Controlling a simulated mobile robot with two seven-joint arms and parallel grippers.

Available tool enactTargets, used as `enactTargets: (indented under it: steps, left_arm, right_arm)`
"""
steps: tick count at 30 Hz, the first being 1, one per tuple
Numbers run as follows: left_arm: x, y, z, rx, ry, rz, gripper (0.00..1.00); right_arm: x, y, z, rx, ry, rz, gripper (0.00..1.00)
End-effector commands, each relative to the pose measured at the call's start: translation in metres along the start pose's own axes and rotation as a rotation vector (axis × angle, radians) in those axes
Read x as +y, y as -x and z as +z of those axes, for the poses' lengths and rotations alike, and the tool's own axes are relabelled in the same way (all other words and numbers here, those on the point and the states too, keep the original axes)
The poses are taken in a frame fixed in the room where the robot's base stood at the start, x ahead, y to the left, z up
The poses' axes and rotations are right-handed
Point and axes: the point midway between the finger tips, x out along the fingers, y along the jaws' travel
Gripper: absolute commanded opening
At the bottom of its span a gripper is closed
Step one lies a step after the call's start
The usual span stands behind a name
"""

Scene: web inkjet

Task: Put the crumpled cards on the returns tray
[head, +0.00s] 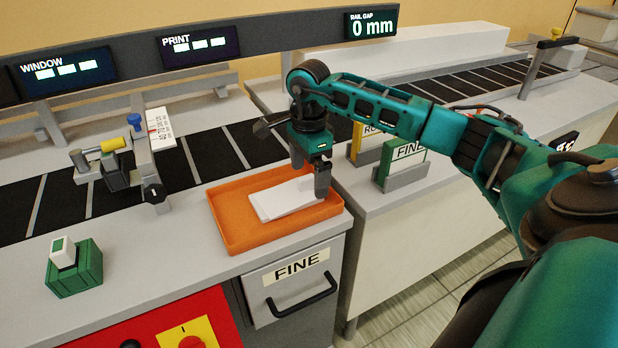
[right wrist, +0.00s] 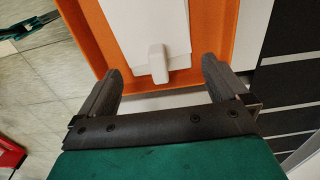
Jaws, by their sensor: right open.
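An orange tray (head: 225,225) sits on the grey counter above the drawer marked FINE. White cards (head: 275,204) lie stacked in it, and I cannot tell if they are crumpled. The cards (right wrist: 150,20) also show in the right wrist view, with a small pale block or tab (right wrist: 158,62) at their near end. My right gripper (head: 311,178) is over the right end of the tray, pointing down. In the right wrist view its open fingers (right wrist: 162,72) stand on either side of the tab with gaps, holding nothing. My left gripper is not in view.
A green box (head: 75,272) with a white block stands on the counter at left. A printer-like device (head: 125,160) straddles the dark belt (head: 200,160). Signs in grey holders, one marked FINE (head: 405,160), stand right of the tray. A drawer handle (head: 305,297) juts out below.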

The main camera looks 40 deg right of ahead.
Motion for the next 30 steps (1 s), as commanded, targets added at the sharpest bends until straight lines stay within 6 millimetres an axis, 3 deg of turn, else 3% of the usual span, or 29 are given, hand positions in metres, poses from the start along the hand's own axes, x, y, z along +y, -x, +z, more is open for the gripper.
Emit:
enactTargets:
  steps: [6, 12, 18, 30]
  left_arm:
    - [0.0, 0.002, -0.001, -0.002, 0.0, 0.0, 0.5]
    - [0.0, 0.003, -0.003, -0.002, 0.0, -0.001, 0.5]
    - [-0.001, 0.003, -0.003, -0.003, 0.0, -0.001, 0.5]
    - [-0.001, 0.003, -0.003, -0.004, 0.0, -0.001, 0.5]
  right_arm:
    - [-0.001, 0.051, 0.0, 0.0, -0.001, -0.006, 1.0]
    - [-0.001, 0.085, 0.0, -0.001, -0.001, -0.004, 1.0]
    - [0.0, 0.099, 0.0, 0.0, 0.0, -0.002, 1.0]
    - [0.0, 0.099, 0.0, 0.0, 0.0, -0.001, 1.0]
